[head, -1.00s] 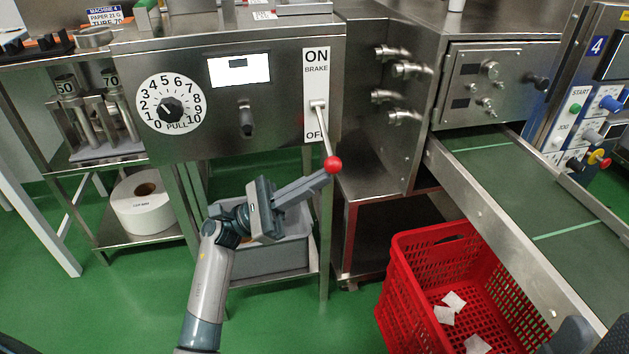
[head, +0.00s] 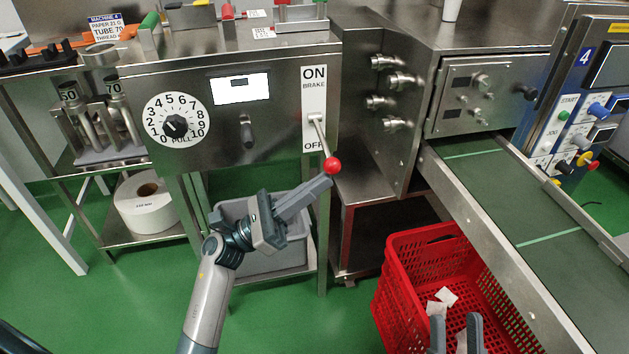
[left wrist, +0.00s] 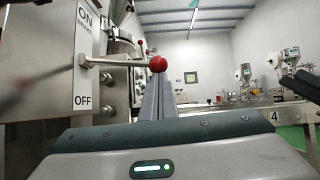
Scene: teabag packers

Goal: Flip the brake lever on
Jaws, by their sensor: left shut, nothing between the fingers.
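The brake lever (head: 324,143) is a thin metal rod with a red ball knob (head: 332,165). It comes out of the white ON/OFF brake plate (head: 313,108) and slants down toward the OFF end. My left gripper (head: 329,180) is shut and empty, with its tips just below the red knob. In the left wrist view the red knob (left wrist: 157,64) sits right at the closed fingertips (left wrist: 158,80); I cannot tell if they touch. My right gripper (head: 455,325) shows at the bottom edge with its two fingers apart, open, over the red crate.
The red crate (head: 385,285) with white teabags stands at the lower right under the conveyor (head: 530,220). A grey bin (head: 285,262) is behind my left arm.

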